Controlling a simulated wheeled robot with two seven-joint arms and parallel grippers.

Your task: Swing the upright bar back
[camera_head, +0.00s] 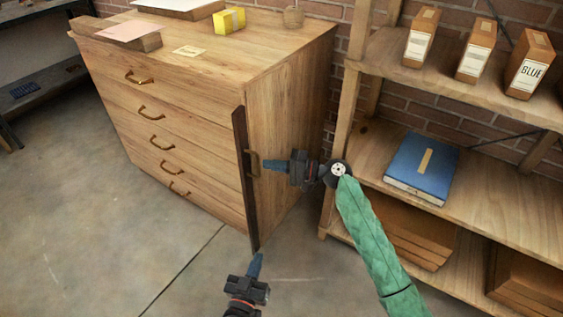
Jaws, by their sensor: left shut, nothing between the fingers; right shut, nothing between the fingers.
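The upright bar (241,150) is a long dark strip standing along the front right corner of a wooden drawer cabinet (290,95). A small handle (251,157) shows at its right side, about halfway down. My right gripper (266,165) is shut and empty, with its blue fingertips pointing left just beside the handle; I cannot tell whether they touch it. My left gripper (257,258) is shut and empty, low in the picture, with its fingers pointing up near the bar's bottom end. Contact there is unclear.
The drawers have several brass handles (151,114). A yellow box (229,20) and papers lie on top of the cabinet. A wooden shelf (480,190) with a blue binder (422,165) and cartons (475,48) stands close on the right. The floor (90,220) at the left is clear.

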